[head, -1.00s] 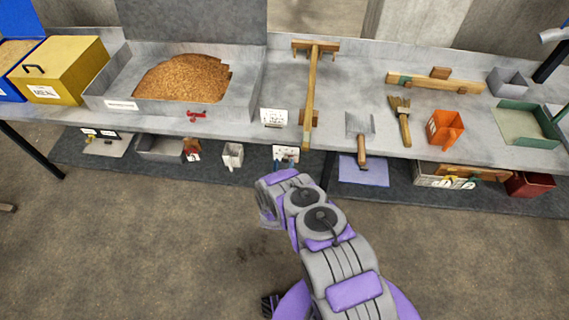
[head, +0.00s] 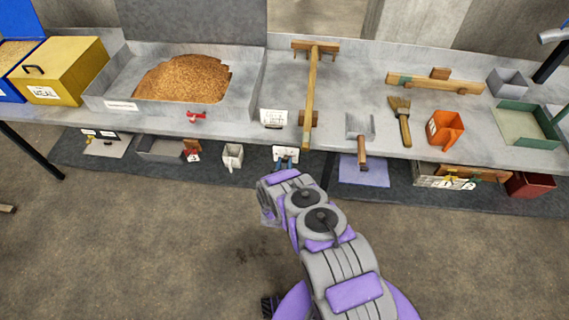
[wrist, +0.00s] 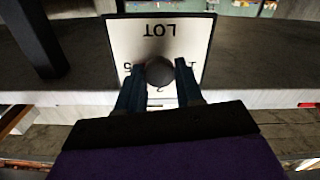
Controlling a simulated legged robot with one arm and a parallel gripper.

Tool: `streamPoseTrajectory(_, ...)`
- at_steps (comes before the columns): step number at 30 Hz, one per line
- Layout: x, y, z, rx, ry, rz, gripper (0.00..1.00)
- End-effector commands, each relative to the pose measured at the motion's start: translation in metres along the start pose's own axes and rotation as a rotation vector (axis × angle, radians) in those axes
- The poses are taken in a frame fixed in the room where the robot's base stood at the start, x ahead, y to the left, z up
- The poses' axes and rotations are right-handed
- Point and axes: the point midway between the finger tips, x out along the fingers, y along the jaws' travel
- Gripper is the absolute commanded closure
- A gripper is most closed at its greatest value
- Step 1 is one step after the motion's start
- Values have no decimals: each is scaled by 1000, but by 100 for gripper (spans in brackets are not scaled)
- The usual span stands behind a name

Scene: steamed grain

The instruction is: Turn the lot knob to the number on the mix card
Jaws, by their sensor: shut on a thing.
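The lot knob (wrist: 160,71) is a dark round knob on a white plate (wrist: 125,40) marked LOT, upside down in the wrist view. My gripper (wrist: 160,88) is shut on the knob, one blue finger on each side. The knob's pointer cannot be made out. In the head view the plate (head: 285,152) is on the bench front, with my gripper (head: 284,163) at it. A white card (head: 273,118), perhaps the mix card, stands above; its writing is too small to read.
A grey tray of grain (head: 182,79) and a yellow meal bin (head: 60,72) stand left. A low shelf runs below; the floor in front is clear.

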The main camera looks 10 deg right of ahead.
Motion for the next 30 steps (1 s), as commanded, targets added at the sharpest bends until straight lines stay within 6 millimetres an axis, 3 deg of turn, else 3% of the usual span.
streamPoseTrajectory(14, 0, -3, 0, -105, 2, -4, 95)
streamPoseTrajectory(30, 0, -5, 1, -583, 4, -5, 95)
